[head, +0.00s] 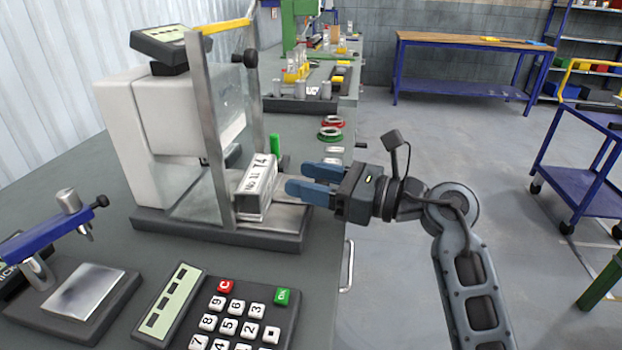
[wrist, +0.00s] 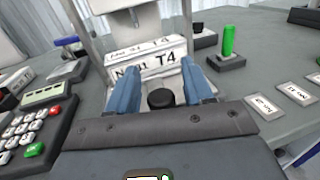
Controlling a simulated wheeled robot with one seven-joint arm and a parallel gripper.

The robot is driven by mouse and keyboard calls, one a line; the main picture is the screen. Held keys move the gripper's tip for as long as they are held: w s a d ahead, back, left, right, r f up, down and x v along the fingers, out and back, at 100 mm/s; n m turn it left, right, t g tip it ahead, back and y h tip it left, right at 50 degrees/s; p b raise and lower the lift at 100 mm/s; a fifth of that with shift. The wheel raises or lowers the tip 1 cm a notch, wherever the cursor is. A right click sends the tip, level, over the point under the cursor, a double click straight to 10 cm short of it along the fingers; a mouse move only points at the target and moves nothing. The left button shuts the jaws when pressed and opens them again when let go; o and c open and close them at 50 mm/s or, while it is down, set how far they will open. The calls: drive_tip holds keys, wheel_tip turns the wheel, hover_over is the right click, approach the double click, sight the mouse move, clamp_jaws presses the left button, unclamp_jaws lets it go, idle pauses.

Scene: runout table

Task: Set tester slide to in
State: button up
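The tester (head: 130,150) is a white machine on a dark base, with a clear framed guard at its front. A metal block marked T4 (head: 252,205) sits on its light grey slide (head: 287,215), at the guard's opening; the block also shows in the wrist view (wrist: 150,62). My gripper (head: 296,180) is at the right, outer end of the slide, pointing at the block. In the wrist view its two blue fingers are apart, with a round black knob (wrist: 160,98) between them. I cannot tell whether they touch the knob.
A keypad (head: 235,318) with a display is in front of the tester. A small blue-armed press (head: 50,235) stands at the left. A green upright handle (wrist: 228,42) and label plates (wrist: 265,106) are near the table edge.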

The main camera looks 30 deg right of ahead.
sight(270, 174)
clamp_jaws()
idle(0.3)
drive_tip(key=x, duration=0.3)
drive_tip(key=p+x, duration=0.1)
drive_tip(key=shift+s+a, duration=0.15)
drive_tip(key=shift+a, duration=0.35)
drive_tip(key=shift+o, duration=0.3)
unclamp_jaws()
